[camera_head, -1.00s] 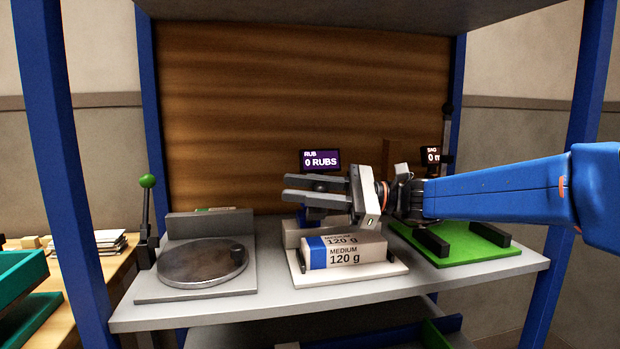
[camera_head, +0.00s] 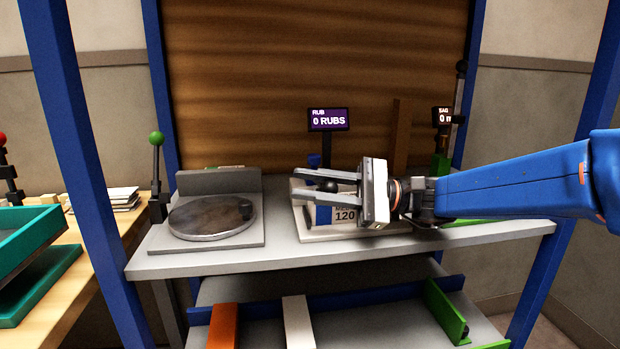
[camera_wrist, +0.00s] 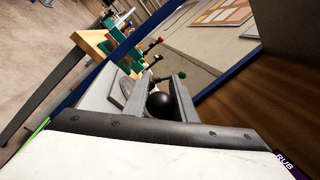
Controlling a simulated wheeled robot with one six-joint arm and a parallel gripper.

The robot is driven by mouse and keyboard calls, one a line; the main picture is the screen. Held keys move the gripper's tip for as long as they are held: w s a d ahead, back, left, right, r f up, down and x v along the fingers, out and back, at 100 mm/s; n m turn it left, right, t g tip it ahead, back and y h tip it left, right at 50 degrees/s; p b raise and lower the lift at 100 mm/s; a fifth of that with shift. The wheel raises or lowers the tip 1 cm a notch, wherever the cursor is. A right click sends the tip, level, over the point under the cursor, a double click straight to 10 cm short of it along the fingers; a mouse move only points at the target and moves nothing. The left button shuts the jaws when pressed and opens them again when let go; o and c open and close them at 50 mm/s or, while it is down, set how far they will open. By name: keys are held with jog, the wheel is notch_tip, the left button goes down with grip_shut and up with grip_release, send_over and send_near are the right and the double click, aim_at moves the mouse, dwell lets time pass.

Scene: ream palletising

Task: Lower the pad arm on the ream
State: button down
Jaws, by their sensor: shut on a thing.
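My gripper (camera_head: 325,187) is shut on a black ball knob (camera_head: 328,186), which shows as the pad arm's handle. The knob also shows between the two fingers in the wrist view (camera_wrist: 160,104). The ream (camera_head: 345,216), white and blue with "120" on its label, lies on a pale base plate (camera_head: 312,234) at the rub station. My gripper is in front of the ream and hides its upper part. The pad itself is hidden, so I cannot tell whether it touches the ream. The rub display (camera_head: 328,119) behind reads 0 RUBS.
A round metal plate (camera_head: 212,218) on a grey base is at left, beside a green-knobbed lever (camera_head: 156,138). The sag display (camera_head: 443,116) stands at right. Blue posts flank the shelf. A lower shelf holds orange, white and green bars (camera_head: 223,325).

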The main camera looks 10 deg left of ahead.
jog(key=shift+f, duration=0.1)
dwell(0.3)
jog(key=c, duration=1.5)
grip_release()
jog(key=shift+s, duration=0.1)
jog(key=shift+o, duration=0.2)
jog(key=shift+d, duration=0.1)
jog(key=v, duration=1.7)
jog(key=shift+d, duration=0.1)
